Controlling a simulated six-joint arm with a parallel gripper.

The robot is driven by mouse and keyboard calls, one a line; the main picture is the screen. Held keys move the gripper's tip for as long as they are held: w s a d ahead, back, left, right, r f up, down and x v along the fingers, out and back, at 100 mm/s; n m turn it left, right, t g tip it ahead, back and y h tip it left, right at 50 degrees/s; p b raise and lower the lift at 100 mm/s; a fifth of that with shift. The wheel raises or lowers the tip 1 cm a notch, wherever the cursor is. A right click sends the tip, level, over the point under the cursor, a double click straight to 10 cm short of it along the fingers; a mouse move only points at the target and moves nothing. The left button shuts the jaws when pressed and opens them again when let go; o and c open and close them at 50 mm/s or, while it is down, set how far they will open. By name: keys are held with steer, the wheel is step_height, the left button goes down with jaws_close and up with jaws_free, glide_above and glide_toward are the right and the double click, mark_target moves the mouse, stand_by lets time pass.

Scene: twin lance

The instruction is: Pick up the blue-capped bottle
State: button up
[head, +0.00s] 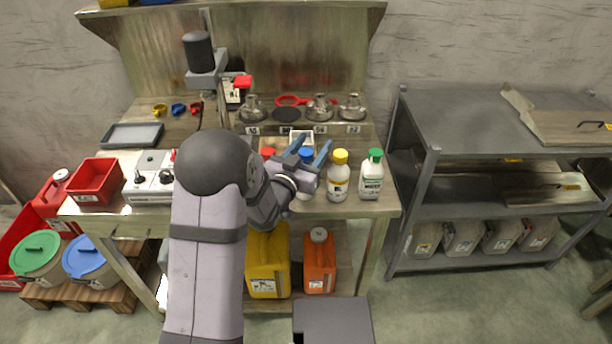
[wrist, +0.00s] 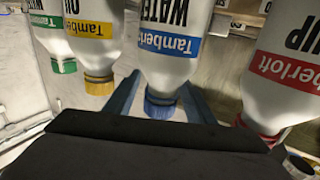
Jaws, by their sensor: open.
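The blue-capped bottle shows its blue cap (head: 306,154) in the head view, with its white body mostly hidden behind my gripper (head: 311,154). In the wrist view, which looks upside down, the blue-capped bottle (wrist: 172,48) has a blue label band and its cap points down. My gripper (wrist: 160,92) is open, with one blue finger on each side of the bottle's cap and neck. I cannot tell whether either finger touches it. The bottle appears upright on the bench.
A yellow-capped bottle (head: 339,178) and a green-capped bottle (head: 371,176) stand to the right on the bench. A red-capped bottle (wrist: 285,70) stands close on the other side, mostly hidden in the head view. Burners (head: 320,108) line the raised shelf behind.

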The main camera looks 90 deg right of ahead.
steer(key=shift+c, duration=0.6)
jaws_close()
steer(key=shift+r, duration=0.15)
